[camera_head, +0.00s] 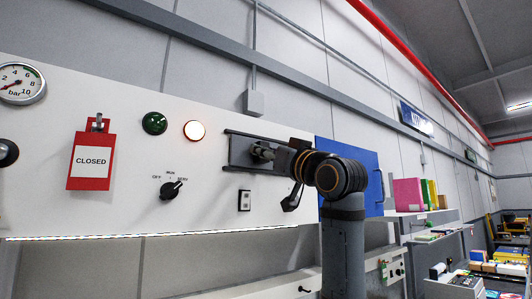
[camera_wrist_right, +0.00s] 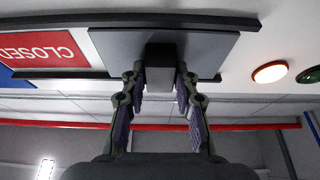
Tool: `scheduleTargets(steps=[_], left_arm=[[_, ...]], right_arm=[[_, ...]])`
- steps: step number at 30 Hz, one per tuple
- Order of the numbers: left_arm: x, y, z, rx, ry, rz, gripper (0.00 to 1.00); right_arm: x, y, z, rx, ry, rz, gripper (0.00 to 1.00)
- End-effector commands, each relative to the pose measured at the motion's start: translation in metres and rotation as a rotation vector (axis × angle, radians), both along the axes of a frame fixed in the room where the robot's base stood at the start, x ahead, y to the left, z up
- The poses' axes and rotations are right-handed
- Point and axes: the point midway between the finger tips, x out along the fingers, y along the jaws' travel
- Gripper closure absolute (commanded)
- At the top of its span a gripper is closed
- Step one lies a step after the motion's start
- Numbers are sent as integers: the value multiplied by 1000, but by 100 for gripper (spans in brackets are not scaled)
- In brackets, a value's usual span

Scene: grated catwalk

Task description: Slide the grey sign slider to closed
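The grey slider plate (camera_head: 240,150) sits between two dark horizontal rails on the white wall panel, toward the left end of the rails in the head view. In the right wrist view, turned over, the grey plate (camera_wrist_right: 215,52) has a block-shaped handle (camera_wrist_right: 160,78) at its middle. A red CLOSED sign (camera_wrist_right: 50,48) shows beside the plate there. My right gripper (camera_head: 264,153) reaches the handle from the right. In the wrist view the gripper (camera_wrist_right: 160,90) has its fingers on both sides of the handle, apparently touching it. My left gripper is out of view.
Left of the slider are a lit lamp (camera_head: 194,130), a green lamp (camera_head: 154,123), a rotary switch (camera_head: 171,190), a hanging red CLOSED tag (camera_head: 90,162) and a gauge (camera_head: 22,83). A small rocker switch (camera_head: 244,200) is below. A blue panel (camera_head: 350,165) stands behind my arm.

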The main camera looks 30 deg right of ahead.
Motion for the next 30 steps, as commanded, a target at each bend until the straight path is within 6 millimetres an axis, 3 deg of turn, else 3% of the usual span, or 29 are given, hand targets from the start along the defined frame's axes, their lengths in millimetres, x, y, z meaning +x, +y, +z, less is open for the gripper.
scheduleTargets(steps=[1, 4, 14, 17, 25, 30], left_arm=[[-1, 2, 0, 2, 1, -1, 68], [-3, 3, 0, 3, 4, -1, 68], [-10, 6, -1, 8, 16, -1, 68], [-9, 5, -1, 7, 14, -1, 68], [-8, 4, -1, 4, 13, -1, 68], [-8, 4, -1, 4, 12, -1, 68]], right_arm=[[0, 0, 0, 0, 0, 0, 62], [0, 0, 0, 0, 0, 0, 49], [-3, -1, -1, -1, 0, -1, 49], [-16, -3, -6, -1, -1, -4, 49], [-78, -8, -32, -5, -2, -10, 49], [-102, -10, -42, -2, -1, -5, 49]])
